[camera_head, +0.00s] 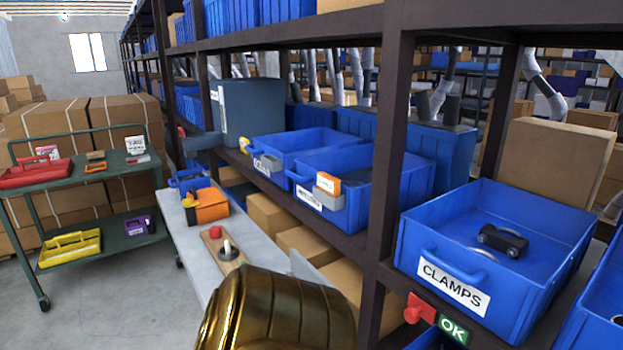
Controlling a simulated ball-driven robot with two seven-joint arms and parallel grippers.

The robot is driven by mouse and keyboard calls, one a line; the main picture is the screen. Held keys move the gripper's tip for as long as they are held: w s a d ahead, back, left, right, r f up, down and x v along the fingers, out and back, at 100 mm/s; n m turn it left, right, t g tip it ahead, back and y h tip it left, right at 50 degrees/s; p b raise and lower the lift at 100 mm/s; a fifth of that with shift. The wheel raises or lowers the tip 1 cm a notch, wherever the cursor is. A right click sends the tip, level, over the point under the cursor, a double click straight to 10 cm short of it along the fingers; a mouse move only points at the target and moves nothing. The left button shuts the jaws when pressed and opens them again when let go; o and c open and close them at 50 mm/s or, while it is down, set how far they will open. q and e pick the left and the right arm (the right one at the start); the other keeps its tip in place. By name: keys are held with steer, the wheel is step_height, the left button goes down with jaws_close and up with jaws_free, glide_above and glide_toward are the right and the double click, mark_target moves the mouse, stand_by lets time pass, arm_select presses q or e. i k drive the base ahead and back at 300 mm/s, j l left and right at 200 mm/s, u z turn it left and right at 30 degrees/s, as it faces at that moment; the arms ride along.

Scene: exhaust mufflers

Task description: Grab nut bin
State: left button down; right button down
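No bin with a readable nut label shows. A blue bin (415,232) on the right of the shelf is labelled CLAMPS and holds a small black part (502,240) and metal rings. Left of the dark post, a blue bin (346,215) has a white label too small to read, with an orange and white box at its front. Behind it stands another blue bin (318,142) with an unreadable label. Part of one more blue bin (604,325) shows at the right edge. Neither of my grippers can be made out.
A dark shelf post (387,130) separates the bins. A grey bench (195,240) holds an orange box and a small board. A green cart (90,176) with trays stands left. A glossy gold rounded form (275,312) fills the bottom centre. Floor is clear at lower left.

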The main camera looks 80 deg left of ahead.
mark_target(189, 185)
steer(key=u, duration=3.45)
steer(key=i+j+z, duration=0.1)
steer(key=z, duration=0.65)
steer(key=i+j+z, duration=0.4)
steer(key=j, duration=0.25)
steer(key=i+j+z, duration=0.25)
steer(key=j+z, duration=0.2)
steer(key=j, duration=0.25)
